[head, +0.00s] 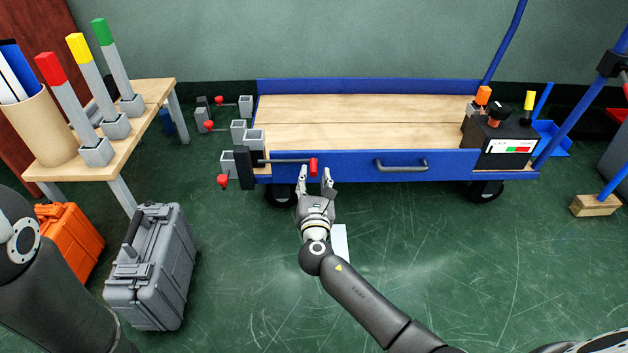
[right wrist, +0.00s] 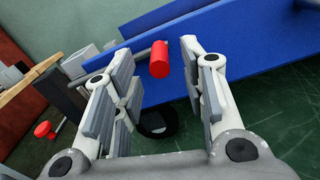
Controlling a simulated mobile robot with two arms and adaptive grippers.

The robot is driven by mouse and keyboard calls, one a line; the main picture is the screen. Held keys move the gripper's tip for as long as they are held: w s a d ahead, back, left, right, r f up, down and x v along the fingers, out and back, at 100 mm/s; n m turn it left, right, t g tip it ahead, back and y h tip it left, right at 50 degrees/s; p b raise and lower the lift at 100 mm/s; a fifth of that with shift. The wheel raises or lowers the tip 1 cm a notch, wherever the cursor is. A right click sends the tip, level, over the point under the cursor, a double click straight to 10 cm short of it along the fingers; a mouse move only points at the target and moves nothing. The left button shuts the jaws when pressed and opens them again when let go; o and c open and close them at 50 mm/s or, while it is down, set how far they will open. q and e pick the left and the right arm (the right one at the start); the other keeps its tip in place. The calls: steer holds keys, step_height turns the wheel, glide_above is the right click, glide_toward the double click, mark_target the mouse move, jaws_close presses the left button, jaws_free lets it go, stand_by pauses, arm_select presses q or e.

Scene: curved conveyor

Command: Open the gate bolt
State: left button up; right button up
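The gate bolt is a thin dark rod (head: 285,161) with a red grip (head: 313,167), on the blue front gate (head: 350,163) of a wooden-decked cart. The rod runs sideways toward a dark upright block (head: 244,167) at the gate's left end. My right gripper (head: 316,179) is open in front of the gate, at the red grip. In the right wrist view, the red grip (right wrist: 159,59) shows between and beyond the spread fingers (right wrist: 158,75), and no contact is visible. My left arm shows at the lower left of the head view, but its gripper is out of frame.
A grey bar handle (head: 401,165) sits on the gate right of the bolt. A red knob (head: 223,181) is left of the block. A wooden table (head: 150,95) and grey case (head: 152,268) stand at left. The floor before the gate is mostly clear.

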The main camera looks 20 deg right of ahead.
steer(key=shift+b+x, duration=0.3)
steer(key=shift+x, duration=0.85)
jaws_close()
